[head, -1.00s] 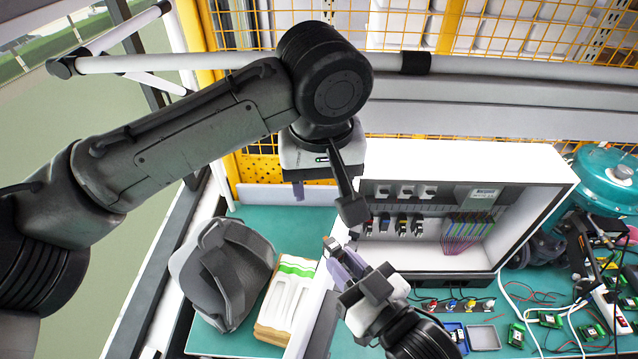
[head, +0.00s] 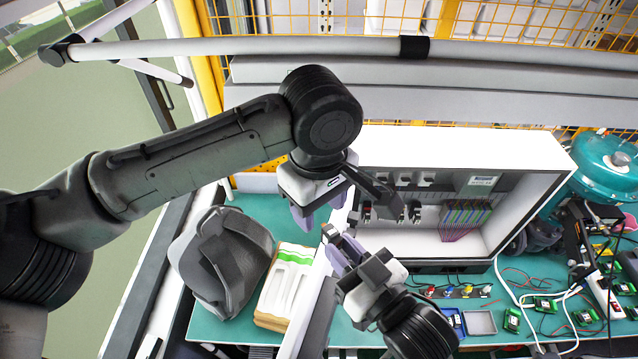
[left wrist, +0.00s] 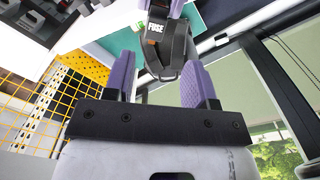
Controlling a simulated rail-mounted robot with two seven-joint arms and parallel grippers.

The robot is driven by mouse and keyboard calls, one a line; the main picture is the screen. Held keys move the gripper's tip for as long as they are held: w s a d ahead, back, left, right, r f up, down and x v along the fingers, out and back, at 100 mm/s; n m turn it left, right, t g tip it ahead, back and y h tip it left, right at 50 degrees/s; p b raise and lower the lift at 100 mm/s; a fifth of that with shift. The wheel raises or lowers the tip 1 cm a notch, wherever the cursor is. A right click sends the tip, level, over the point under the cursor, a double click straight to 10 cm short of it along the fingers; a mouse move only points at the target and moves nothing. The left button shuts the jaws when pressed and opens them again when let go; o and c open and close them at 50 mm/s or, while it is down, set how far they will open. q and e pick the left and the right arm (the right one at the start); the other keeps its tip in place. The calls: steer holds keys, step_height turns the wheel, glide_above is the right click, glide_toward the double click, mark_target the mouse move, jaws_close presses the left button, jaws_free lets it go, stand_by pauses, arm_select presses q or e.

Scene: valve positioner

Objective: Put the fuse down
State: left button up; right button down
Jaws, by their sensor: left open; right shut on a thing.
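The fuse (head: 329,232) is a small dark piece at the tip of my right gripper (head: 338,243), whose purple fingers are shut on it above the bench. In the left wrist view the fuse (left wrist: 155,32) shows a white "FUSE" label and an orange mark near the top. My left gripper (head: 321,207) is open and empty, just above the fuse in the head view. In the left wrist view the open left fingers (left wrist: 160,80) point toward the fuse, which lies beyond their tips. The left arm hides part of the cabinet.
An open white cabinet (head: 470,150) with rows of modules and coloured wires stands behind. A grey bag (head: 222,262) and a white-and-green stack (head: 285,285) lie on the teal bench (head: 205,325). Circuit boards, cables and a teal valve body (head: 603,168) crowd the right.

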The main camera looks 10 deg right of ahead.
arm_select(q)
steer(key=shift+f, duration=3.1)
steer(key=shift+s, duration=0.1)
jaws_close()
arm_select(e)
steer(key=shift+w+d, duration=0.1)
steer(key=shift+d, duration=0.05)
steer(key=c, duration=1.2)
jaws_free()
steer(key=shift+o, duration=1.3)
